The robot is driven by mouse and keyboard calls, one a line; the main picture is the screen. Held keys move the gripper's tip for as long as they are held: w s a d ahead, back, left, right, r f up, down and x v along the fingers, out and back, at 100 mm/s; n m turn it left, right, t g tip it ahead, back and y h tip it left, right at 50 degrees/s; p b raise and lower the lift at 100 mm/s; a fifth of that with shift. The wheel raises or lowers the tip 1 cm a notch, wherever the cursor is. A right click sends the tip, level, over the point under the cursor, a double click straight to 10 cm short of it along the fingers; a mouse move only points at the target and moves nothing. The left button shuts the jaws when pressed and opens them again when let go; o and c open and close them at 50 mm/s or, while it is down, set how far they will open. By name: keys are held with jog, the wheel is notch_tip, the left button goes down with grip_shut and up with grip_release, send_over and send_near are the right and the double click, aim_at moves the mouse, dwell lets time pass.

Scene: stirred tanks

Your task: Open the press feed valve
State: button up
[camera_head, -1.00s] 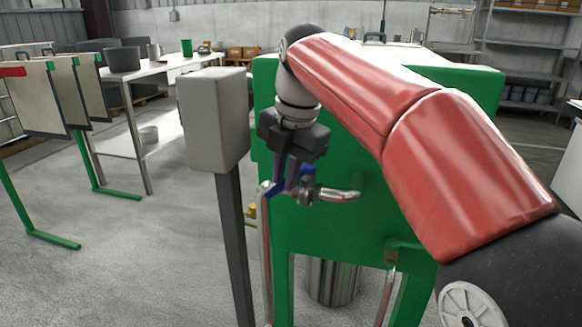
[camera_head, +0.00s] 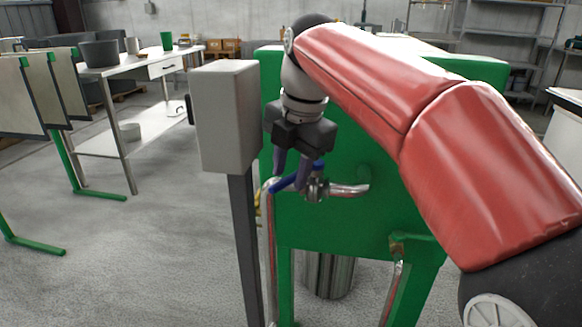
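The press feed valve (camera_head: 314,189) appears to be the metal valve on the pipe in front of the green panel (camera_head: 370,215). Its blue lever (camera_head: 283,184) slants up to the right across the pipe. My gripper (camera_head: 291,181) points down at the lever from above. Its two fingers stand apart, with the lever passing at their tips. I cannot tell whether the fingers touch the lever. The lever's middle is partly hidden by the fingers.
A grey box (camera_head: 226,115) on a dark post (camera_head: 245,240) stands close left of my gripper. A steel cylinder (camera_head: 330,275) is under the green panel. A worktable (camera_head: 130,146) with pots stands at the far left. The floor to the left is mostly clear.

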notch_tip(320, 180, up, 8)
jog(key=d+p, duration=0.1)
jog(key=shift+s+f+p, duration=0.2)
jog(key=shift+s+p, duration=0.2)
jog(key=shift+s, duration=0.05)
jog(key=shift+d, duration=0.1)
jog(key=shift+c, duration=0.5)
